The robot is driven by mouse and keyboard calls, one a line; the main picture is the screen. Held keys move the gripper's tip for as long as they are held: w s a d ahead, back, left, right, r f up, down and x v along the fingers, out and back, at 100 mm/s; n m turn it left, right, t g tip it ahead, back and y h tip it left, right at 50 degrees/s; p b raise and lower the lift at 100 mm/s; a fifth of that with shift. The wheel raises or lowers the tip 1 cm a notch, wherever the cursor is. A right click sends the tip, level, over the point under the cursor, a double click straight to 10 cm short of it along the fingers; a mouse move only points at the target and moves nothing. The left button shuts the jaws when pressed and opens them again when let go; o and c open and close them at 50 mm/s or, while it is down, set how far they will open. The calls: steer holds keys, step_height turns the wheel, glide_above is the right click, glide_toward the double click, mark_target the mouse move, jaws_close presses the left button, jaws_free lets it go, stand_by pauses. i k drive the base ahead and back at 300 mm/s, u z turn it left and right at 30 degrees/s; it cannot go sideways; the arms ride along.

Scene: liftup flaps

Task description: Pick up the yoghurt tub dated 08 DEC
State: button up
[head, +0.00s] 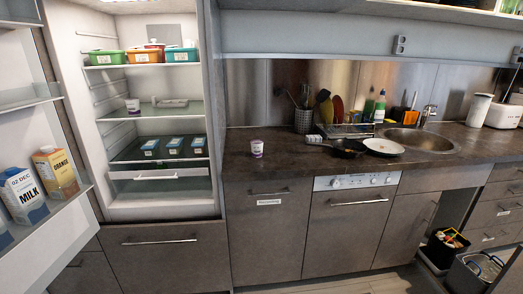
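A small white and purple tub (257,148) stands upright on the dark counter, just right of the fridge. A similar small tub (133,106) stands on the middle shelf of the open fridge (213,130), left of a clear flat container. The print on both tubs is too small to read, so I cannot tell which one bears 08 DEC. My gripper is not in view.
The fridge's upper shelf holds green (105,57), orange and blue (181,55) tubs; a lower shelf holds several labelled packs (174,146). The open door at left holds milk (24,196) and orange (56,173) cartons. A pan (350,147) lies farther right on the counter.

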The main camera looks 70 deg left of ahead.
mark_target(257, 145)
steer(key=u, duration=0.75)
steer(key=i, duration=1.55)
steer(key=u, duration=2.3)
steer(key=i, duration=1.1)
steer(key=u, duration=1.3)
